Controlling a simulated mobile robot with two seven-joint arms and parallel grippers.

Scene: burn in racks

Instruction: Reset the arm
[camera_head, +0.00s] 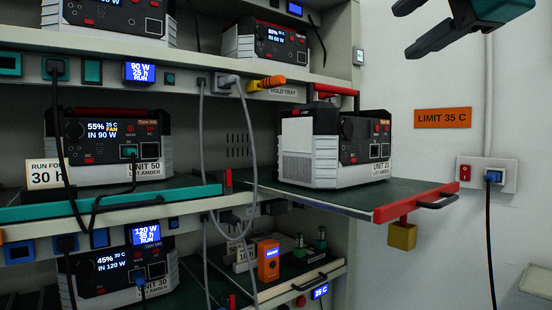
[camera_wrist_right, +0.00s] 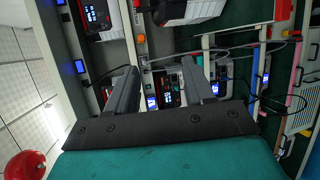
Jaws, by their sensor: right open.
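My right gripper (camera_head: 408,30) is at the top right in the head view, in front of the white wall. Its two dark fingers point left and are apart, with nothing between them. In the right wrist view the gripper (camera_wrist_right: 160,68) also shows open and empty, with the rack beyond its fingers. My left gripper is in neither view.
Rack shelves hold several power units, including UNIT 50 (camera_head: 108,145) and a lower unit (camera_head: 118,274). Grey cables (camera_head: 249,150) hang before the shelves. A yellow block (camera_head: 402,236) hangs under the tray. A wall socket (camera_head: 486,174) and orange LIMIT sign (camera_head: 443,118) are at right.

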